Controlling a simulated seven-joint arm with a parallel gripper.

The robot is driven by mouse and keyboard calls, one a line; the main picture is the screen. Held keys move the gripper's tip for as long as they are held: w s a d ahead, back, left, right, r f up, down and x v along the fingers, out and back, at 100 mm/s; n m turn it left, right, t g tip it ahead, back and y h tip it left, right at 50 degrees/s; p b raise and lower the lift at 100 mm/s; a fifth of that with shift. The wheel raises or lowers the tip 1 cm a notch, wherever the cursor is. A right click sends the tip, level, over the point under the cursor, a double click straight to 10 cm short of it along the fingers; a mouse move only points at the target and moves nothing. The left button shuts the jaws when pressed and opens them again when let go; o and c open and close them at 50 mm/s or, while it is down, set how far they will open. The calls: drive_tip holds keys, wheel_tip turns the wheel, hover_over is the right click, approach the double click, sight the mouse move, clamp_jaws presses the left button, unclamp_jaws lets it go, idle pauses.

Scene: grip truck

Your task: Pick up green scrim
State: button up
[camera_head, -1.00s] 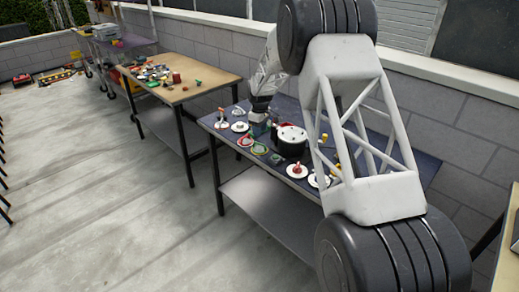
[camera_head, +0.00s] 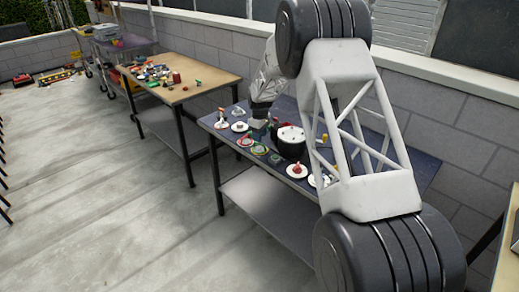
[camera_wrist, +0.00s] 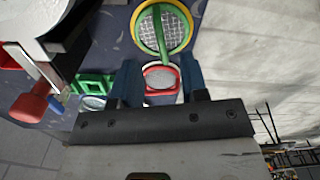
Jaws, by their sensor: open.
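A round mesh scrim with a green and yellow rim and a green handle (camera_wrist: 165,52) lies on the dark table, at the top of the wrist view. In the head view, a green-rimmed scrim (camera_head: 259,149) lies near the table's front edge. My gripper (camera_wrist: 160,76) is open and empty, with its two blue fingers apart. A red-rimmed mesh scrim (camera_wrist: 160,77) shows between the fingertips in the wrist view, below the green handle. In the head view my gripper (camera_head: 259,121) is above the table, behind the scrims. Whether it touches anything cannot be told.
A black pot with a white top (camera_head: 291,141) stands close to the right of my gripper. White discs, including one (camera_head: 239,127), and other small items crowd the table. A green frame (camera_wrist: 93,84) and a red-ended tool (camera_wrist: 30,107) lie left in the wrist view.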

sight(260, 144)
drive_tip(key=shift+s+f, duration=0.1)
drive_tip(key=shift+f, duration=2.4)
clamp_jaws()
